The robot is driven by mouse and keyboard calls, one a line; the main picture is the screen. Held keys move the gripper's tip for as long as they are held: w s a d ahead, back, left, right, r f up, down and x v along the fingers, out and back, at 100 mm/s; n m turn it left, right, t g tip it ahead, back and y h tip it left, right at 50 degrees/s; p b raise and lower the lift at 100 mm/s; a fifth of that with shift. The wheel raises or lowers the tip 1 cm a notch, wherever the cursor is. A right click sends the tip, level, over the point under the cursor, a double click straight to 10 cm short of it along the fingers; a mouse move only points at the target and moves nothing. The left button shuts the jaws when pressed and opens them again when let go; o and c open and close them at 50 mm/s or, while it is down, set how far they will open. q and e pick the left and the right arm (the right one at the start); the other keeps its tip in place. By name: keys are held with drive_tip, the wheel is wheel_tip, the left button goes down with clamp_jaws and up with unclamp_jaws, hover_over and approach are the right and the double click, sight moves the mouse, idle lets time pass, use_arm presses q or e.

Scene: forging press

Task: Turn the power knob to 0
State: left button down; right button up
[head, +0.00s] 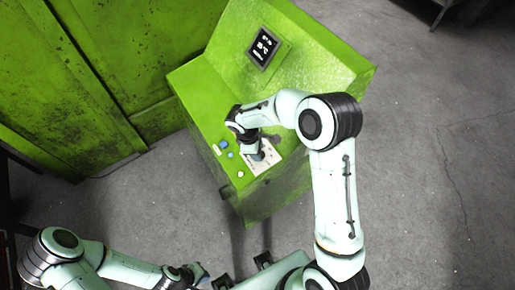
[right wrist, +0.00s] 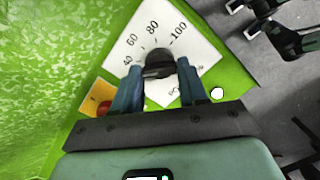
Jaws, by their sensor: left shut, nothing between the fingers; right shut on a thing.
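The black power knob (right wrist: 158,66) sits on a white dial plate (right wrist: 196,47) printed with 40, 60, 80 and 100; the lower part of the scale is partly hidden. My right gripper (right wrist: 160,80) is shut on the knob, one blue finger on each side. I cannot tell which number the knob points to. In the head view my right gripper (head: 257,154) reaches down onto the white plate (head: 269,160) on the green console and hides the knob. My left gripper (head: 201,274) is shut and empty at the bottom, away from the console.
A red button on a yellow plate (right wrist: 92,99) lies beside the dial. A green cabinet (head: 90,60) stands at left; grey floor is clear at right.

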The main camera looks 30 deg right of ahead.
use_arm(q)
drive_tip(key=shift+w+r+p, duration=0.5)
drive_tip(key=shift+r, duration=0.15)
use_arm(e)
drive_tip(key=n, duration=0.6)
drive_tip(key=shift+t, duration=0.3)
drive_tip(key=shift+s, duration=0.1)
drive_tip(key=o, duration=1.1)
drive_tip(key=shift+c, duration=0.2)
drive_tip(key=shift+r, duration=0.1)
use_arm(q)
drive_tip(key=shift+w+r+p, duration=0.55)
drive_tip(key=shift+w+r, duration=0.05)
drive_tip(key=shift+r, duration=0.15)
use_arm(e)
drive_tip(key=v, duration=1.3)
drive_tip(key=shift+a, duration=0.2)
use_arm(q)
drive_tip(key=shift+s, duration=0.1)
